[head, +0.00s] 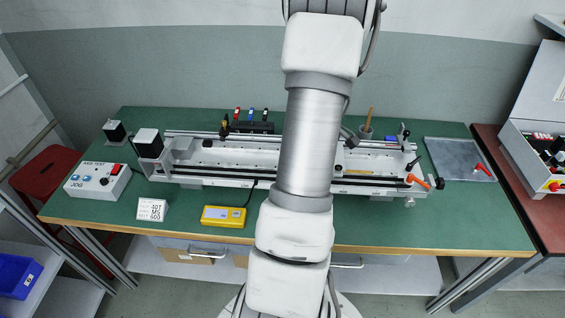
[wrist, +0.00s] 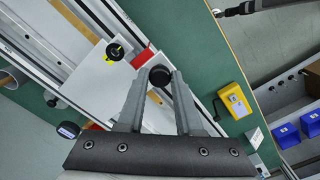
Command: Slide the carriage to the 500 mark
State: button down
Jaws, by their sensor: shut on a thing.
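The linear rail (head: 235,158) lies along the green bench in the head view. My arm covers its middle, so the carriage and my gripper are hidden there. In the wrist view the carriage (wrist: 93,76) is a white plate across the rails, with red pieces at its edges and a black knob (wrist: 115,52) beside a yellow label. My gripper (wrist: 160,82) is shut on another round black knob (wrist: 160,75), at the carriage's bench-front side. The scale strip (wrist: 206,92) runs beside the rail; its numbers are too small to read.
A yellow device (head: 223,216) and a white sign (head: 152,210) stand in front of the rail. A control box (head: 98,181) sits at the left. An orange-handled lever (head: 417,181) is at the rail's right end. A grey mat (head: 459,173) lies farther right.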

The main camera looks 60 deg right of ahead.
jog(key=s+d, duration=0.2)
jog(key=s, duration=0.2)
jog(key=s+d, duration=0.3)
jog(key=s, duration=0.2)
jog(key=s+d, duration=0.3)
jog(key=s, duration=0.1)
jog(key=shift+s, duration=0.15)
jog(key=c, duration=0.6)
grip_release()
jog(key=shift+s, duration=0.1)
jog(key=shift+r, duration=0.2)
notch_tip(320, 180, up, 17)
jog(key=shift+a+r, duration=0.1)
